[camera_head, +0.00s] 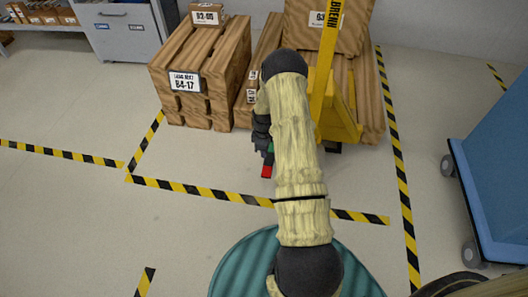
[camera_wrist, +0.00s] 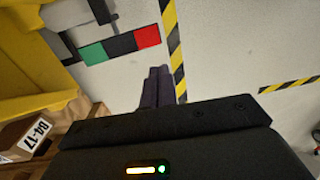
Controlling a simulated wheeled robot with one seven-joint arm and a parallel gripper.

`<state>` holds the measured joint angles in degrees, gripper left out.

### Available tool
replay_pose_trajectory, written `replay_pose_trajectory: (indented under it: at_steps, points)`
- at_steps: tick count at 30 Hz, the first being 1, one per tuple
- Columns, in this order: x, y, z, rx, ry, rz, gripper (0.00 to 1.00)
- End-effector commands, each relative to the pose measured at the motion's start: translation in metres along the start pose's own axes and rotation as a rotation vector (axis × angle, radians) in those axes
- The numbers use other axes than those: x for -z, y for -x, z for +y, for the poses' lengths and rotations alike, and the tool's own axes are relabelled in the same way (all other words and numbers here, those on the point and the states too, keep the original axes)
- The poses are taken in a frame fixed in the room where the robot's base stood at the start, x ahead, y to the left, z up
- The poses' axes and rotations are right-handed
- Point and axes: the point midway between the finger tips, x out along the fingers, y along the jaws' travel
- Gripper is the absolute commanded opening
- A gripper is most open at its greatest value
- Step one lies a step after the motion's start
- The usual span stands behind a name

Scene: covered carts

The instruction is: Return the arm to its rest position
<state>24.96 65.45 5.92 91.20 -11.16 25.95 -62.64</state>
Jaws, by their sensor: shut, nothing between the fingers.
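My arm rises from the bottom centre of the head view, reaching forward over the floor and bent at a black joint near the crates. My gripper (camera_wrist: 155,86) shows in the wrist view as two dark fingers side by side, shut with nothing between them. In the head view it is mostly hidden behind the pale forearm; only dark parts show at the forearm's left edge. A strip with green, black and red blocks (camera_wrist: 120,46) lies beyond the fingers in the wrist view, apart in the picture. What it belongs to I cannot tell.
A wooden crate (camera_head: 193,96) labelled B4-17 stands upper left of my arm. A yellow upright piece of equipment (camera_head: 327,60) stands close to the arm's right. A blue cart (camera_head: 495,165) is at the right. Taped floor (camera_head: 80,210) at the left is clear.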

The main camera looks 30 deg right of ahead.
Motion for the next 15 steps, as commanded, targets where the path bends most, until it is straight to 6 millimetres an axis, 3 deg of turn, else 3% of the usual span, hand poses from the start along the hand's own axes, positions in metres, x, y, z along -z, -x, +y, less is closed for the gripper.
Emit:
replay_pose_trajectory:
  at_steps: [10, 15]
  points:
    - [0.000, 0.001, 0.000, -0.001, -0.003, 0.000, 0.00]
    - [0.010, 0.028, -0.007, -0.017, -0.035, 0.003, 0.00]
